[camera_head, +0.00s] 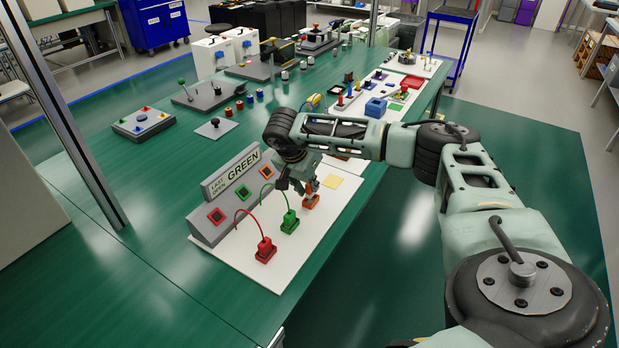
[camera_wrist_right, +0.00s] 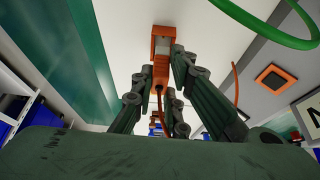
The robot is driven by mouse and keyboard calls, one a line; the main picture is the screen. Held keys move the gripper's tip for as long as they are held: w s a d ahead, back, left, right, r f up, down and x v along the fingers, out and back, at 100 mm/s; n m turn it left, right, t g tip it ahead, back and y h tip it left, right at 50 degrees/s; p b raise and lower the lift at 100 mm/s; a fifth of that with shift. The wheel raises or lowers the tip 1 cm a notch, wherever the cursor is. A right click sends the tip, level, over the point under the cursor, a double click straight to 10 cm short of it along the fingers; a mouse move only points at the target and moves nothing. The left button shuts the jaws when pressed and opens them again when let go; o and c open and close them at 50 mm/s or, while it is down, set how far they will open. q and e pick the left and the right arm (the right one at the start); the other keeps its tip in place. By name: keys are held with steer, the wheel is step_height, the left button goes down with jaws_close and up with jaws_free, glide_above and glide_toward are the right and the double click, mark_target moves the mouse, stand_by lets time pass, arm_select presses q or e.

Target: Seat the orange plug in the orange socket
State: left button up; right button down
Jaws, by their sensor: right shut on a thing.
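The orange socket (camera_head: 311,202) is a small block on the white board, at the end of the row with the red and green ones. It also shows at the top of the right wrist view (camera_wrist_right: 164,34). My right gripper (camera_head: 310,184) points down over it. In the right wrist view its fingers (camera_wrist_right: 160,78) are shut on the orange plug (camera_wrist_right: 160,72), whose front end is lined up close to the socket. I cannot tell whether the plug has entered the socket. An orange cord hangs from the plug. My left gripper is not in view.
A green plug (camera_head: 289,221) and a red plug (camera_head: 265,246) stand close by with arching cords. Behind them is a grey sloped panel (camera_head: 208,229) with coloured squares and a sign reading "LAST OPEN GREEN". A yellow square (camera_head: 333,182) lies on the board (camera_head: 325,215).

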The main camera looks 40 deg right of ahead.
steer(key=shift+p, duration=0.3)
stand_by(0.6)
steer(key=shift+f+b, duration=0.75)
steer(key=shift+f, duration=0.4)
steer(key=shift+r, duration=0.2)
steer(key=shift+r+p, duration=0.75)
steer(key=shift+p, duration=0.35)
stand_by(1.3)
steer(key=shift+f+b, duration=0.7)
steer(key=shift+f, duration=0.35)
steer(key=c, duration=1.7)
jaws_free()
steer(key=shift+o, duration=0.2)
steer(key=shift+r, duration=0.1)
